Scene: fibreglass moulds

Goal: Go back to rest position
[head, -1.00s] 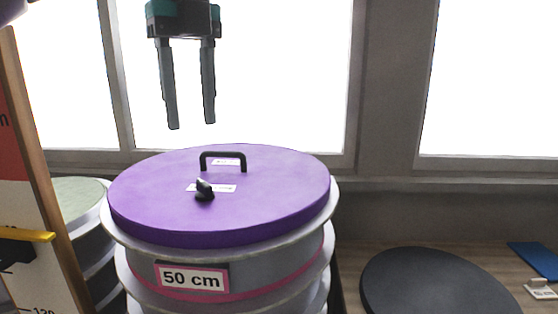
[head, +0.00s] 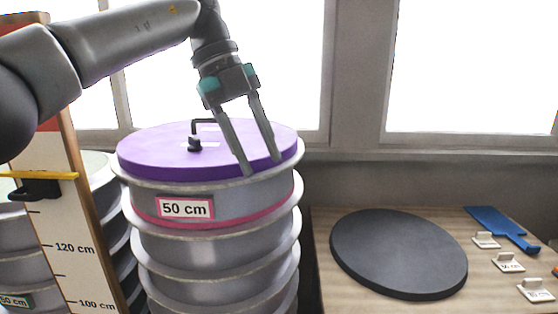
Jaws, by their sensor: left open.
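My left gripper (head: 261,168) hangs from my left arm, which comes in from the upper left. Its two fingers are apart and empty, pointing down in front of the right part of the purple lid (head: 160,150). I cannot tell whether the fingertips touch the lid. The purple lid has a black handle, partly hidden by the gripper, and a small black knob (head: 194,144). It lies on a stack of grey ringed moulds (head: 190,249) labelled "50 cm". My right gripper is not in view.
A wooden table (head: 335,290) at the right holds a dark round disc (head: 398,252), a blue paddle-shaped tool (head: 497,222) and several small label cards (head: 508,262). A measuring board (head: 85,240) with a yellow marker (head: 40,175) stands at the left, before another mould stack.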

